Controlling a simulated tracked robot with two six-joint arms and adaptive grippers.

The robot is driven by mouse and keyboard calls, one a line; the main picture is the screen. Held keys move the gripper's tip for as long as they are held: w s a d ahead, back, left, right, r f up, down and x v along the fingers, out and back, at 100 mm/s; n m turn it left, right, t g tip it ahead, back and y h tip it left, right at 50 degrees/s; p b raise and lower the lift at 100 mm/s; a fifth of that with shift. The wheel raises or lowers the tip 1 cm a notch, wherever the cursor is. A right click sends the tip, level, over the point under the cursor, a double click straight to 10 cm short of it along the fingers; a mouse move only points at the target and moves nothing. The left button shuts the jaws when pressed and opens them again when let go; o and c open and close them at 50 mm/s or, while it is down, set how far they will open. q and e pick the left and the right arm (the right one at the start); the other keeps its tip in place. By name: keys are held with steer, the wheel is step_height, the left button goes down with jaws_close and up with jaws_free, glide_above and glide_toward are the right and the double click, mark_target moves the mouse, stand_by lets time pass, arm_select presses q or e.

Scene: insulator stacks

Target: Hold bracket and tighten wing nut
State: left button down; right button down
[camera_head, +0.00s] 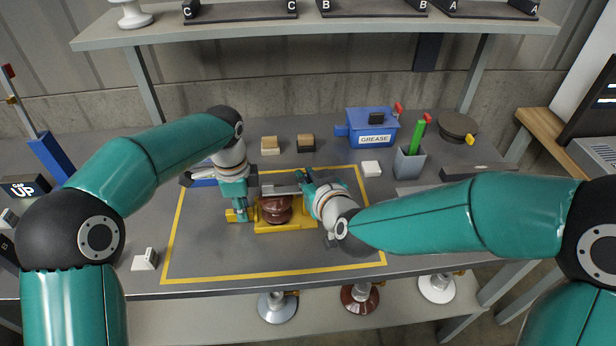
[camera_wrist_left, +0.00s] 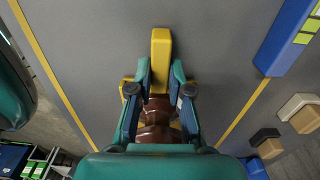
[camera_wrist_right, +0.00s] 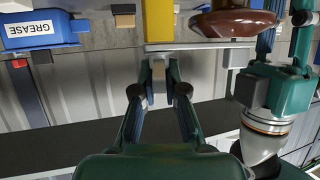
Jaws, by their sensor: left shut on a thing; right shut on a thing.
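The yellow bracket (camera_head: 285,225) stands inside the yellow outline on the bench, with a brown ribbed insulator (camera_head: 276,208) in it. The insulator also shows in the left wrist view (camera_wrist_left: 152,125) and the right wrist view (camera_wrist_right: 235,24). My left gripper (camera_head: 242,212) is shut on the bracket's yellow upright, seen between its fingers in the left wrist view (camera_wrist_left: 160,60). My right gripper (camera_wrist_right: 160,66) is shut on a small grey piece, apparently the wing nut (camera_wrist_right: 158,76), beside a flat metal bar (camera_wrist_right: 190,46). In the head view the right wrist hides this grip.
A blue grease box (camera_head: 372,128), a grey cup with a green marker (camera_head: 409,163) and a dark round tin (camera_head: 457,126) stand behind and right. Small blocks (camera_head: 270,145) lie behind the outline. A shelf (camera_head: 310,32) overhangs the back. The front of the outlined area is clear.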

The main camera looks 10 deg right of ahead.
steer(key=m+h, duration=0.6)
steer(key=h, duration=0.1)
steer(key=shift+a+r+m+h, duration=0.1)
steer(key=shift+m+h, duration=0.2)
steer(key=shift+h, duration=0.1)
steer(key=m+g+h, duration=0.2)
steer(key=m+h, duration=0.1)
steer(key=m+g+h, duration=0.2)
steer(key=m+h, duration=0.1)
steer(key=c, duration=1.2)
jaws_free()
